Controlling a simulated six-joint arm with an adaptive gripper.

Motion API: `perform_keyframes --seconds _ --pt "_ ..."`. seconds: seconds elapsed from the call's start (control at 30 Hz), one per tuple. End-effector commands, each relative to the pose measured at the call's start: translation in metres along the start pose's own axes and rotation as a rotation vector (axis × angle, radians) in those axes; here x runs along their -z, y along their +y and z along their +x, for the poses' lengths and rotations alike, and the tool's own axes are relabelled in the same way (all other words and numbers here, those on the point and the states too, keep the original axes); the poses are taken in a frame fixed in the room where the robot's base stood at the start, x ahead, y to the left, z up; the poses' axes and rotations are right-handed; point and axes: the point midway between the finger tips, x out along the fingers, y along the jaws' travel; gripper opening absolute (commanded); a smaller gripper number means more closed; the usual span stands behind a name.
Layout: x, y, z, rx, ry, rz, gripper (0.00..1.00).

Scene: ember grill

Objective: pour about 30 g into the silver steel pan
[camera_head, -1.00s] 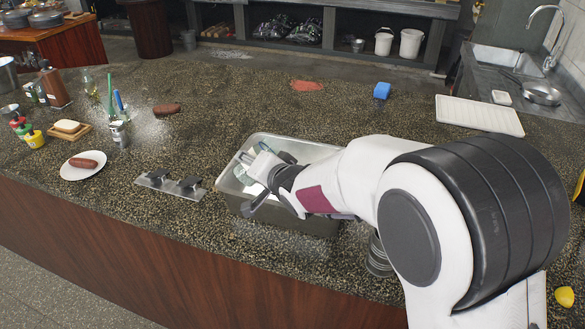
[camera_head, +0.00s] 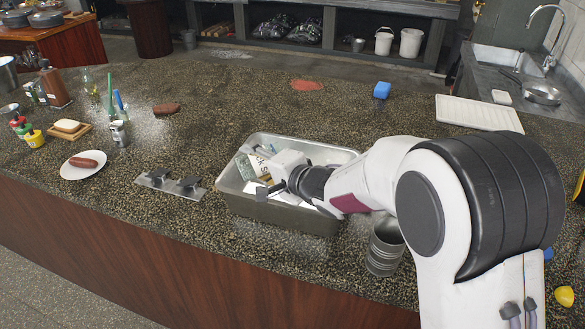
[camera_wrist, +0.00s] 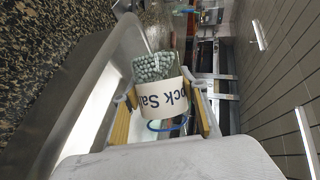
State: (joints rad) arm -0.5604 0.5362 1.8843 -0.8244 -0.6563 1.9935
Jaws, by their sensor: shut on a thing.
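The silver steel pan (camera_head: 332,218) is a deep rectangular metal tub on the dark speckled counter. My gripper (camera_head: 262,178) is over its left part. It is shut on a container with a white label reading "ock Sal" (camera_wrist: 165,98), which is tilted in the head view (camera_head: 254,168). In the wrist view, grey-green granules (camera_wrist: 154,67) show at the container's far end, between my gripper's yellow-padded fingers (camera_wrist: 165,118). The pan's wall (camera_wrist: 70,85) runs along the left of that view. I cannot tell whether granules lie in the pan.
A ribbed steel cup (camera_head: 384,250) stands right of the pan, near my arm.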

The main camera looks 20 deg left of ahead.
Motion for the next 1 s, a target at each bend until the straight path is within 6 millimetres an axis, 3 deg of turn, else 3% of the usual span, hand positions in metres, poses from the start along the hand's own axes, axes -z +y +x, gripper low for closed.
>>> perform_keyframes --seconds 0.1,0.6,1.0 --pt "0.006 0.009 0.000 0.022 -0.014 0.052 0.15" --pt "0.012 -0.008 -0.007 0.115 -0.079 0.269 0.15" --pt "0.013 -0.009 -0.008 0.125 -0.086 0.291 0.15"
